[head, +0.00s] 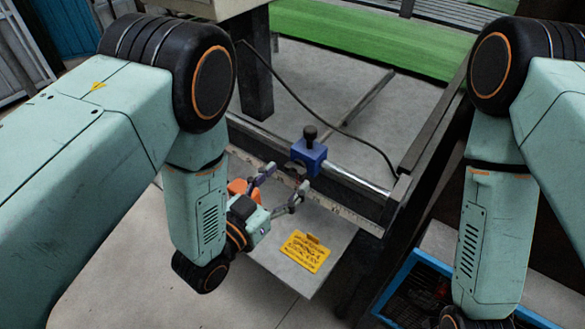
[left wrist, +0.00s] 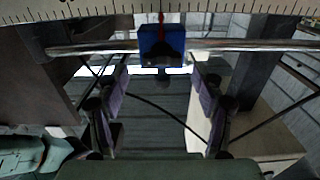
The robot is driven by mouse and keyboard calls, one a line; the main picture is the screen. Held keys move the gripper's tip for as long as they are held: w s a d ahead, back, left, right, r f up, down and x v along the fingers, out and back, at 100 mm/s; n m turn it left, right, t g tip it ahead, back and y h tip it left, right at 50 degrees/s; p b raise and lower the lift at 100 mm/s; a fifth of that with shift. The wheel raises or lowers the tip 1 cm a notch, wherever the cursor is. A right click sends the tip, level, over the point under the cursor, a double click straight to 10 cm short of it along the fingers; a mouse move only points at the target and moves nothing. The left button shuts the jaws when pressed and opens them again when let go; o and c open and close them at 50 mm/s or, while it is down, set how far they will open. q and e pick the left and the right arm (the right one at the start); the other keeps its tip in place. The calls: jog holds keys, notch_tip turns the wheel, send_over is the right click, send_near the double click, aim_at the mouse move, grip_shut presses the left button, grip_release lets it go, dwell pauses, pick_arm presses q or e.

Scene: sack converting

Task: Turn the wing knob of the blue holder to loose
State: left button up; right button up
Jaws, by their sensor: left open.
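The blue holder (head: 309,156) sits on a shiny rod along the ruled rail, with a black round-topped knob (head: 310,134) standing on it. A dark part, likely the wing knob (head: 297,170), shows low on its near side. My left gripper (head: 287,180) is open and empty, its fingertips just in front of the holder. In the left wrist view the blue holder (left wrist: 158,42) is at top centre, beyond and between the open fingers, with a dark shape at its lower face. The wing knob's exact angle cannot be told. My right gripper is out of view.
The ruled rail (head: 335,207) and shiny rod (head: 358,178) run across the front of the machine. An orange part (head: 238,187) is beside my left gripper. A yellow label (head: 305,252) lies on the grey plate below. A blue-edged crate (head: 398,285) stands lower right.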

aim_at(293, 172)
pick_arm(q)
jog(key=shift+w+d+r, duration=0.1)
jog(key=shift+w+d, duration=0.35)
jog(key=shift+w, duration=0.1)
jog(key=shift+w+d, duration=0.15)
jog(key=shift+w, duration=0.55)
jog(key=shift+d, duration=0.2)
jog(key=c, duration=0.3)
jog(key=shift+a, duration=0.15)
jog(key=c, duration=0.8)
jog(key=shift+c, duration=0.2)
